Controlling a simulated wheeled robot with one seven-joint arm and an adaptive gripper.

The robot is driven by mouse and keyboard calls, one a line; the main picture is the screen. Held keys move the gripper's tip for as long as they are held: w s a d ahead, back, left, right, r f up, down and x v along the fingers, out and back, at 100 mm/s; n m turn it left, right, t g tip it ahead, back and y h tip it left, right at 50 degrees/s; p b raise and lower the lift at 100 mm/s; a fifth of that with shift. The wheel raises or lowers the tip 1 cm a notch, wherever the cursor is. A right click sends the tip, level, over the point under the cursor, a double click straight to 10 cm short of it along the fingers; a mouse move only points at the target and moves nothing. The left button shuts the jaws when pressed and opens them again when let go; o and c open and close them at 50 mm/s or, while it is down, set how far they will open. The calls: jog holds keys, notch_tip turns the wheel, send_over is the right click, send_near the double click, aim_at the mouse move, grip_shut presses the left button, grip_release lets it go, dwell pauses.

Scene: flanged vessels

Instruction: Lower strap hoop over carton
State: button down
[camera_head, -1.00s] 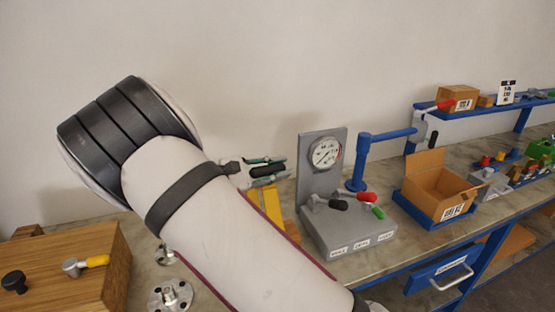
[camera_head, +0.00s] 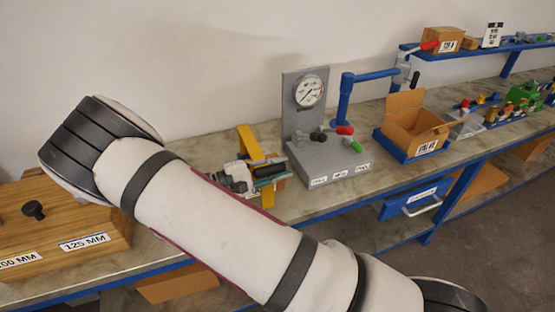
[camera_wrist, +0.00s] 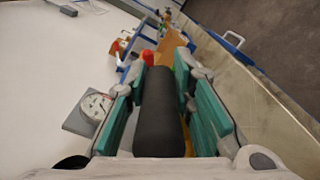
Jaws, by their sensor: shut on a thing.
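My gripper (camera_head: 268,173), with teal finger pads, is beside the gauge stand in the head view. In the wrist view, my gripper (camera_wrist: 162,85) is shut on a black cylindrical grip (camera_wrist: 158,112). What the grip belongs to is hidden; I cannot make out a strap hoop. An open brown carton (camera_head: 415,125), flaps up, sits in a blue tray (camera_head: 436,146) on the bench, to the right of and apart from my gripper. Part of a brown carton (camera_wrist: 172,42) also shows beyond the fingers in the wrist view.
The grey gauge stand (camera_head: 330,162), with red and green levers, stands between my gripper and the carton. A blue post (camera_head: 345,100) with an arm rises behind. A yellow frame (camera_head: 249,142) is at my gripper. A wooden block (camera_head: 110,240) is left.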

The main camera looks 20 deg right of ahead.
aim_at(254, 178)
jog(key=shift+s+f, duration=0.25)
jog(key=shift+f, duration=0.2)
jog(key=c, duration=1.4)
grip_release()
jog(key=shift+r, duration=0.1)
jog(key=shift+w+a, duration=0.1)
jog(key=shift+a, duration=0.15)
jog(key=a, duration=1.1)
jog(key=shift+a, duration=0.3)
